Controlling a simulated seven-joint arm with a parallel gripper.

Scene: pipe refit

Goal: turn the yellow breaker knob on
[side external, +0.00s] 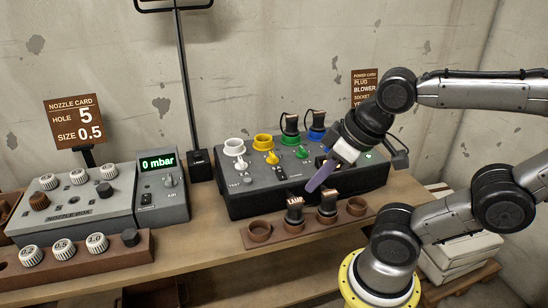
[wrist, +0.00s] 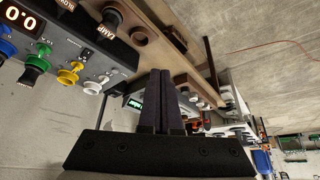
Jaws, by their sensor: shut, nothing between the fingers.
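The yellow breaker knob (side external: 272,158) sits on the sloped front of the dark grey power box (side external: 262,200), just below the yellow socket ring (side external: 262,142). It also shows at the left of the wrist view (wrist: 77,66), beside its socket. Its exact pointer angle is too small to read. My gripper (side external: 313,186) is shut and empty, tilted down in front of the box, to the right of the yellow knob and apart from it. In the wrist view my closed fingers (wrist: 154,74) point up the picture, with the knob off to their left.
White, green and blue knobs stand near the yellow one. Black plugs (side external: 290,124) stand at the green and blue sockets. A brown rack (side external: 258,231) with two upright plugs (side external: 294,211) lies in front, below my gripper. The nozzle box (side external: 85,200) stands at the left.

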